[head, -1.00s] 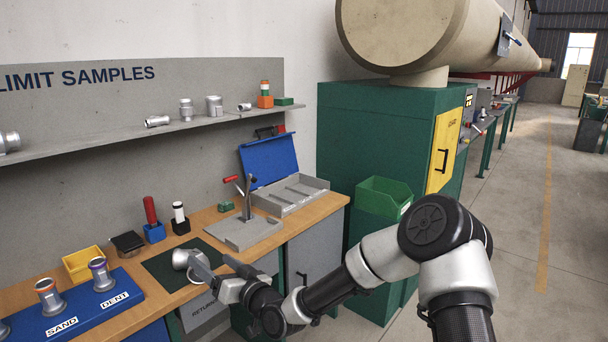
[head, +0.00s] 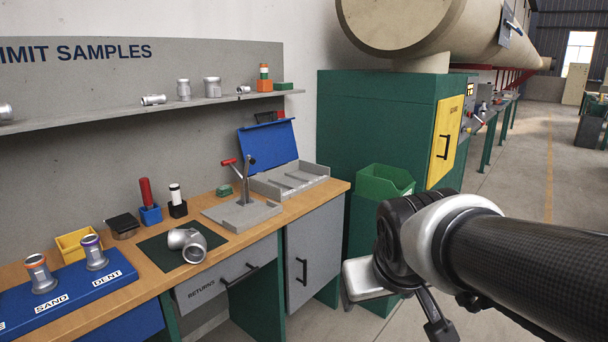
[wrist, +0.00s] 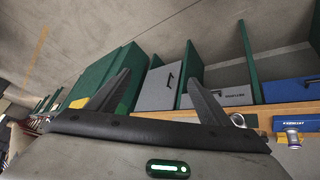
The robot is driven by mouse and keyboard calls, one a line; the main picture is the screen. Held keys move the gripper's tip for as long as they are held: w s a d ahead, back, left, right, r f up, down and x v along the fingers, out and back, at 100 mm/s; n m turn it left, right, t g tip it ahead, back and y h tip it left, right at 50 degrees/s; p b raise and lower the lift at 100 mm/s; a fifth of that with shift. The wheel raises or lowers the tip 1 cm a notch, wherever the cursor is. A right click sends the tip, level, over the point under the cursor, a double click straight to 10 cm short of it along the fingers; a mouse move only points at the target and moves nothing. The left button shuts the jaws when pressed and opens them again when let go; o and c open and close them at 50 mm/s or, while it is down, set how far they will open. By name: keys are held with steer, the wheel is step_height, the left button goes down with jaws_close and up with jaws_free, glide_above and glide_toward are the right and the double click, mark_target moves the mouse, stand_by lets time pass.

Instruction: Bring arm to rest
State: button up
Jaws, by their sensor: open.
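My arm shows at the right of the head view, drawn back from the bench. My gripper is open and empty in the wrist view (wrist: 155,92), its two dark fingers spread apart. In the head view the fingers are largely hidden behind my own arm. A grey metal pipe fitting (head: 193,250) lies on the dark green mat (head: 160,255) on the wooden bench (head: 275,212). It is apart from my gripper.
A green bin (head: 384,182) stands beside the green cabinet (head: 375,115). A grey clamp stand (head: 243,215) and an open blue-lidded case (head: 270,142) sit on the bench. A blue board (head: 70,298) holds sample fittings at left. Floor at right (head: 515,190) is clear.

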steer(key=s+d+f+m+g+b, duration=0.1)
steer(key=s+d+m, duration=0.1)
steer(key=s, duration=0.8)
step_height(320, 180, up, 28)
steer(key=p, duration=2.7)
steer(key=shift+s+f+y, duration=0.2)
steer(key=shift+s+y, duration=0.1)
